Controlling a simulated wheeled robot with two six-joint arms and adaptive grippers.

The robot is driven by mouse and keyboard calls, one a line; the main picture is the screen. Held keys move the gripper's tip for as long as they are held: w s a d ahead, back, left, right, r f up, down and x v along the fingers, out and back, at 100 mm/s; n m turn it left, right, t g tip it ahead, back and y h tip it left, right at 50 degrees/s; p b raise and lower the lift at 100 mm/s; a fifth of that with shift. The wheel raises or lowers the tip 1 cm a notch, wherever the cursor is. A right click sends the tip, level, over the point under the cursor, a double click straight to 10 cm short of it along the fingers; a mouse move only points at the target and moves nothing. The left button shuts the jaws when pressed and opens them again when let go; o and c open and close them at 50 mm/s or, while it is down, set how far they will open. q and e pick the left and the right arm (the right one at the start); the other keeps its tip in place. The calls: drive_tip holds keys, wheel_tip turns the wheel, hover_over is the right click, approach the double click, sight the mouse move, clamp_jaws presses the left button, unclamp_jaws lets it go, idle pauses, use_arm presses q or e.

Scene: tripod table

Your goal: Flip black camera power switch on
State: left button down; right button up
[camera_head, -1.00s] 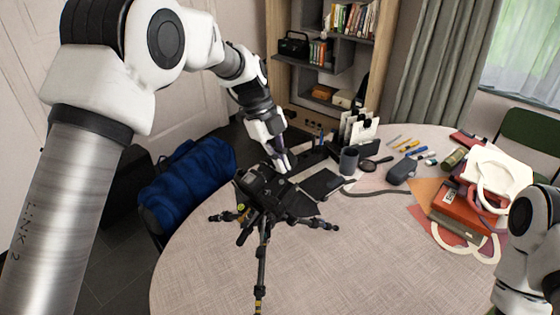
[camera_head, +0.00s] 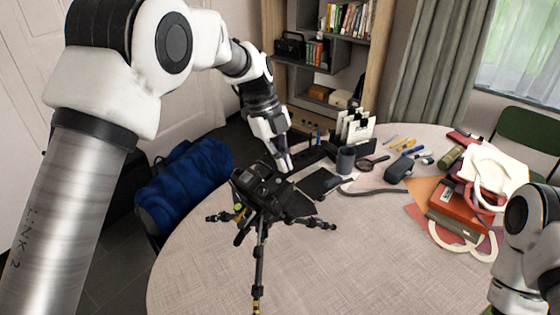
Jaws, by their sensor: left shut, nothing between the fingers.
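The black camera (camera_head: 262,186) sits on a small black tripod (camera_head: 260,255) standing on the round table. My left gripper (camera_head: 284,166) points down at the camera's far right top edge, with its fingers shut and nothing held. Its tips are at or very close to the camera body; I cannot tell whether they touch. The power switch is too small to make out. Part of my right arm shows at the right edge, but its gripper is out of the picture.
Behind the camera are a dark flat pad (camera_head: 319,184), a grey cup (camera_head: 345,160) and a magnifying glass (camera_head: 368,164). A strap (camera_head: 385,191) and a dark case (camera_head: 397,171) lie further right. The table's front (camera_head: 350,270) is clear.

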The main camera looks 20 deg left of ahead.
use_arm(q)
drive_tip(key=shift+d, duration=0.2)
drive_tip(key=shift+a, duration=0.15)
drive_tip(key=shift+s+a+f, duration=0.15)
drive_tip(key=shift+s+a, duration=0.05)
drive_tip(key=shift+a, duration=0.5)
